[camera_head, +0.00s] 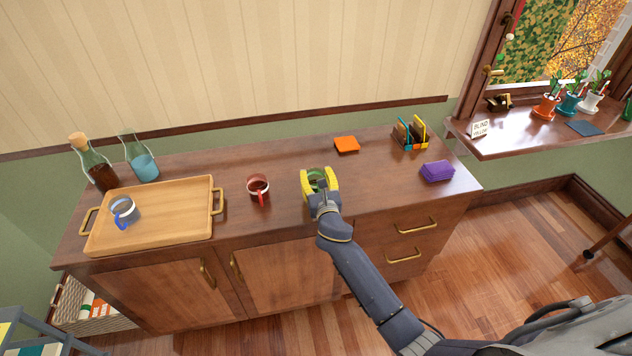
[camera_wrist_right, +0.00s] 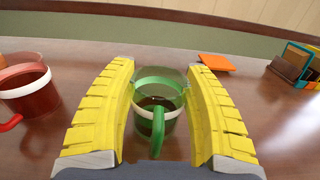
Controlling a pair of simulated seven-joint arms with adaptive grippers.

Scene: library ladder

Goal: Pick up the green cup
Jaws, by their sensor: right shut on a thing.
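The green cup (camera_head: 316,175) is upright at the middle of the wooden cabinet top, with its green handle toward me. In the right wrist view the cup (camera_wrist_right: 158,104) is between the two yellow fingers of my right gripper (camera_wrist_right: 160,68), with a dark inside. My right gripper (camera_head: 319,174) is shut on the cup, one finger on each side of it. I cannot tell whether the cup's base is clear of the surface. My left gripper is not in view.
A red cup (camera_head: 258,187) stands left of the green one. A wooden tray (camera_head: 170,215) holds a blue-handled cup (camera_head: 123,211). Two glass bottles stand behind the tray. An orange pad (camera_head: 346,144), an organizer (camera_head: 409,134) and a purple stack (camera_head: 437,171) are to the right.

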